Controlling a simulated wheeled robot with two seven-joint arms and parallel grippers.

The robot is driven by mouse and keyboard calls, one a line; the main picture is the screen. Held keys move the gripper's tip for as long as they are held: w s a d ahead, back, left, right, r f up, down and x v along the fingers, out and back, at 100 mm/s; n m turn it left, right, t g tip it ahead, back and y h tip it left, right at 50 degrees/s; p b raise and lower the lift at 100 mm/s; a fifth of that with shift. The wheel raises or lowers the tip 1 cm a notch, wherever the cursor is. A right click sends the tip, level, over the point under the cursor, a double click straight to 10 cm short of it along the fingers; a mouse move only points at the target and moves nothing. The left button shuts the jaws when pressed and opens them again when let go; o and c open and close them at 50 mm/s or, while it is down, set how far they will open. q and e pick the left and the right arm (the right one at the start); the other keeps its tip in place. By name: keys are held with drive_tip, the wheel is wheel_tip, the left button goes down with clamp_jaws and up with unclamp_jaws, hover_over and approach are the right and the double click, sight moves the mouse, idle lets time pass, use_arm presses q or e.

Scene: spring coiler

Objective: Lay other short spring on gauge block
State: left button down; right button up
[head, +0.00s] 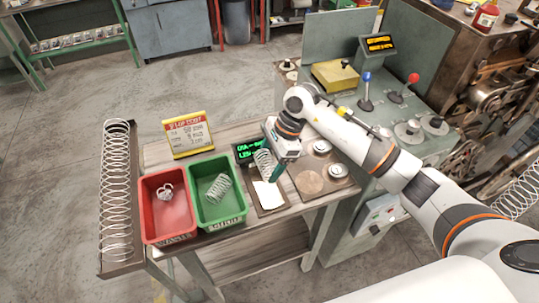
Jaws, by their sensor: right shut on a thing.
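My right gripper (276,172) reaches in from the right over the workbench and points down. It is shut on a short spring (263,163), which stands out tilted on its left side. Just below is a brown board with a pale flat block (268,195) on it, perhaps the gauge block. I cannot tell whether the spring touches the block. A second short spring (219,187) lies in the green bin (237,217). My left gripper is not in view.
A red bin (152,226) with a small coil stands left of the green one. A dark box with a green display (245,149) and a yellow sign (188,134) stand behind. Long springs lie on a rack (117,258) at left. Machine levers (366,90) rise beyond my right arm.

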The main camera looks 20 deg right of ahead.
drive_tip(key=shift+f, duration=0.55)
wheel_tip(320, 180, down, 6)
drive_tip(key=b, duration=0.3)
drive_tip(key=shift+d+f+b, duration=0.1)
drive_tip(key=shift+f+b, duration=0.05)
drive_tip(key=shift+b, duration=0.2)
drive_tip(key=shift+w+f+b, duration=0.15)
drive_tip(key=shift+f+b, duration=0.5)
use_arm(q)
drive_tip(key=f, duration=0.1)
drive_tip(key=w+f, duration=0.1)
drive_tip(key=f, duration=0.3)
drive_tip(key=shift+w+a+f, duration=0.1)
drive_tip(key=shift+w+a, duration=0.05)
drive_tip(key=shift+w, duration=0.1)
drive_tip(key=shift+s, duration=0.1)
use_arm(e)
drive_tip(key=shift+r, duration=0.1)
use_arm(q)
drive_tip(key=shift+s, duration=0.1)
use_arm(e)
drive_tip(key=o, duration=1.1)
drive_tip(key=shift+c, duration=0.2)
use_arm(q)
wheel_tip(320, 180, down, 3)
drive_tip(key=b, duration=0.3)
use_arm(e)
drive_tip(key=v, duration=1.2)
